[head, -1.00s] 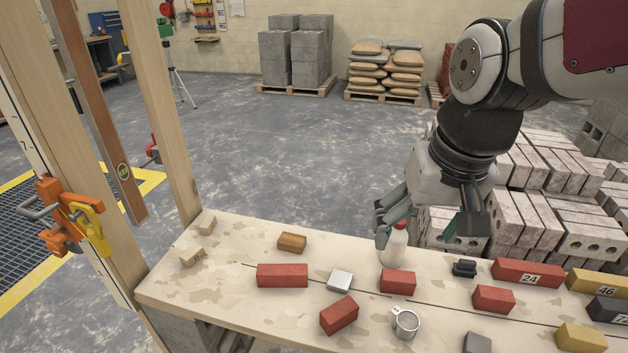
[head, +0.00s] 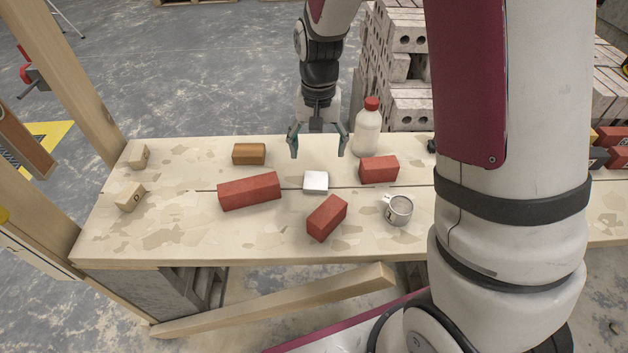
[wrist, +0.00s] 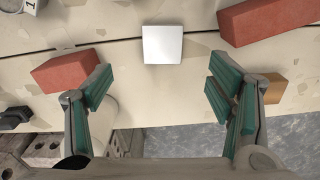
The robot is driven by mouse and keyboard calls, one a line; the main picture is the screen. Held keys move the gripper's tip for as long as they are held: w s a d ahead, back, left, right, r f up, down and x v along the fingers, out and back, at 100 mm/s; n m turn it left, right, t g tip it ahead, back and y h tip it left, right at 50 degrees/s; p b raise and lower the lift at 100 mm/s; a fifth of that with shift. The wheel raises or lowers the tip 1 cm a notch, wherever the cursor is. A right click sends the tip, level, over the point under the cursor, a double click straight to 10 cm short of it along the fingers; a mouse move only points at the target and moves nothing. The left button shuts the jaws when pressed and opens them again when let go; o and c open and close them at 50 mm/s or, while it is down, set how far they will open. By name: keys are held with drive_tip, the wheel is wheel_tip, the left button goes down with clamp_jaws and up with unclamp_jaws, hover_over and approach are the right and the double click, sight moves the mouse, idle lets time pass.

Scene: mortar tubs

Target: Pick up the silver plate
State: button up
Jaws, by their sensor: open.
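The silver plate (head: 316,182) is a small, square, bright piece lying flat on the wooden bench top (head: 160,225), among red bricks. In the wrist view the silver plate (wrist: 162,44) lies ahead of the fingers, near the top centre and in line with the gap between them. My gripper (head: 318,150) points down above the back edge of the bench, behind the plate. Its teal-padded fingers are wide apart, with nothing between them. The wrist view shows both fingers of my gripper (wrist: 160,90) and the whole plate unobstructed.
Red bricks lie left (head: 249,191), front (head: 327,217) and right (head: 379,169) of the plate. A white bottle with a red cap (head: 367,130) stands right of my gripper. A metal cup (head: 398,210), an orange-brown block (head: 249,154) and wooden blocks (head: 139,156) are also on the bench.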

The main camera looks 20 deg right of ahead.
drive_tip(key=b, duration=0.1)
hover_over(316, 180)
drive_tip(key=f, duration=0.5)
drive_tip(key=shift+s+f, duration=0.3)
drive_tip(key=shift+s, duration=0.05)
drive_tip(key=shift+w+f+b, duration=0.2)
drive_tip(key=shift+f+b, duration=0.3)
drive_tip(key=shift+f, duration=0.8)
drive_tip(key=shift+w+f+b, duration=0.15)
drive_tip(key=shift+f+b, duration=0.3)
drive_tip(key=shift+f, duration=0.85)
drive_tip(key=c, duration=1.4)
